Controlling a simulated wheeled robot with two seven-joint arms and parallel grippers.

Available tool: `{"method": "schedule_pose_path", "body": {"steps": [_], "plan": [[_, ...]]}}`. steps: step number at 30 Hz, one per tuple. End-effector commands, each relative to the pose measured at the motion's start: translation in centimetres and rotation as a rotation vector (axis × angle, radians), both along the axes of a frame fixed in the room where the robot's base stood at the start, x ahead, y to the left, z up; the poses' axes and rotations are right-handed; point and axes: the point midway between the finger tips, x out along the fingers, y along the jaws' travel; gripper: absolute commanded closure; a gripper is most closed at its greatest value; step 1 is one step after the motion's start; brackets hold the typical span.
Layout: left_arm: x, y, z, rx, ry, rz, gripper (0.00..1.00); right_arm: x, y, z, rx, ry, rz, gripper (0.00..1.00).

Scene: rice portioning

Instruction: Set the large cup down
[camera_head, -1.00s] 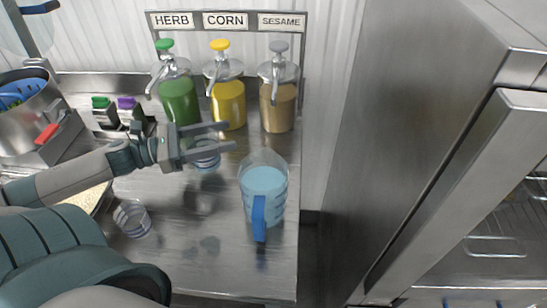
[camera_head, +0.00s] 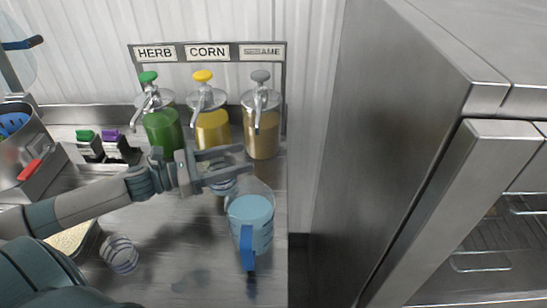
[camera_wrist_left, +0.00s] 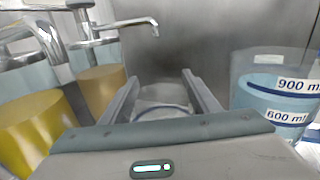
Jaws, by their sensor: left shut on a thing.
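My left gripper (camera_head: 244,161) reaches in from the left, in front of the sauce pumps. It is shut on a clear ribbed cup (camera_head: 221,186), which I take to be the large cup. The fingers hide part of it. In the left wrist view the cup (camera_wrist_left: 162,97) shows between the two fingers. I cannot tell whether its base touches the steel counter (camera_head: 185,225). A second clear cup (camera_head: 121,255) stands on the counter at the lower left. My right gripper is not in view.
A jug (camera_head: 250,212) of bluish liquid with a blue handle stands close to the held cup, near the counter's right edge. Green (camera_head: 163,128), yellow (camera_head: 212,130) and tan (camera_head: 262,135) pump bottles line the back. Bare counter lies between the second cup and the jug.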

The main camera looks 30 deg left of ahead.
Motion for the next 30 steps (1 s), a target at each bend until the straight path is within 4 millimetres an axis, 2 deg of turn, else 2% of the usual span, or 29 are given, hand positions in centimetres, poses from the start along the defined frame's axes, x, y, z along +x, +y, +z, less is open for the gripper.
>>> {"method": "schedule_pose_path", "body": {"steps": [23, 30], "plan": [[6.6, -5.8, 0.4, 0.000, -0.004, 0.001, 0.73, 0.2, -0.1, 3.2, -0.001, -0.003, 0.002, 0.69], [7.6, -6.8, 0.2, 0.000, -0.001, -0.001, 0.73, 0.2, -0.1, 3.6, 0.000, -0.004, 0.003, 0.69]]}}
